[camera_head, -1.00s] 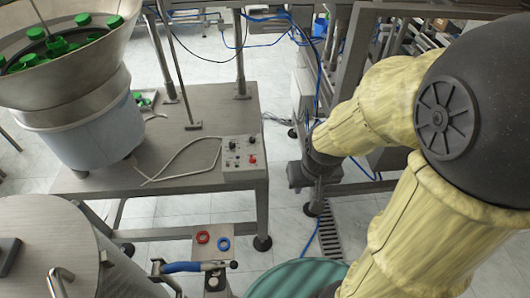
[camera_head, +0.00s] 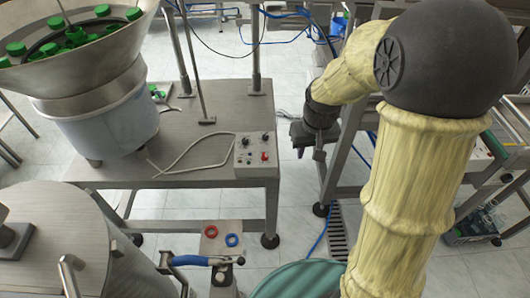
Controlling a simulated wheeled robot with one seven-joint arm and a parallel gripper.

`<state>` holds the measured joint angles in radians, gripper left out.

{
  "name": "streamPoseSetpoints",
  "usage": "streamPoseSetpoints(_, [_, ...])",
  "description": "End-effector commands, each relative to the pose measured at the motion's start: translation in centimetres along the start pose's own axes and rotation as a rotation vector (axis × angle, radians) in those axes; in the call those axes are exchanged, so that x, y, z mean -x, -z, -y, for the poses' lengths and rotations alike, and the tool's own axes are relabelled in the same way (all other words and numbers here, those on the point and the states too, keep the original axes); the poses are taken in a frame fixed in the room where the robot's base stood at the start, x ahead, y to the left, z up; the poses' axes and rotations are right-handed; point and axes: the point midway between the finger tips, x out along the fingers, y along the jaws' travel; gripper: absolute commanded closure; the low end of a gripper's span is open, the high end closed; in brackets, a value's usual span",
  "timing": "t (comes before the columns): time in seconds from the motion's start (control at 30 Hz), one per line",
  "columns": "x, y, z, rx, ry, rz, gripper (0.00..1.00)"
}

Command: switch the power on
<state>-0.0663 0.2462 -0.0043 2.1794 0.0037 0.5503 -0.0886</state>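The control box (camera_head: 255,152) is a small pale panel on the front right corner of the metal feeder table. It carries dark knobs and a red switch (camera_head: 264,156) at its lower right. A white cable runs from the box toward the feeder. My gripper (camera_head: 318,150) is at the end of my yellow-sleeved arm, to the right of the control box and apart from it. Its fingers are small, dark and partly hidden, so I cannot tell whether they are open.
The bowl feeder (camera_head: 90,75) with green caps stands on the table (camera_head: 200,165). A steel drum (camera_head: 60,240) is at the lower left, beside a blue-handled lever (camera_head: 190,261). A green round lid (camera_head: 300,280) is below. A metal frame stands behind my arm.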

Motion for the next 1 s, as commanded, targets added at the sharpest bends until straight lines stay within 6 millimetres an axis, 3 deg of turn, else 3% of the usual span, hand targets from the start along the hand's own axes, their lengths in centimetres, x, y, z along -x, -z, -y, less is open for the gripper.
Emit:
streamPoseSetpoints(0.03, [-0.7, 2.0, 0.4, 0.028, 0.004, 0.012, 0.69])
streamPoseSetpoints(0.2, [-2.5, 7.9, 1.9, 0.12, 0.014, 0.054, 0.69])
streamPoseSetpoints(0.5, [-6.9, 16.2, 5.6, 0.284, 0.033, 0.125, 0.69])
streamPoseSetpoints(0.7, [-9.1, 19.2, 7.7, 0.363, 0.043, 0.156, 0.69])
streamPoseSetpoints(1.0, [-9.4, 19.7, 8.2, 0.38, 0.045, 0.162, 0.69])
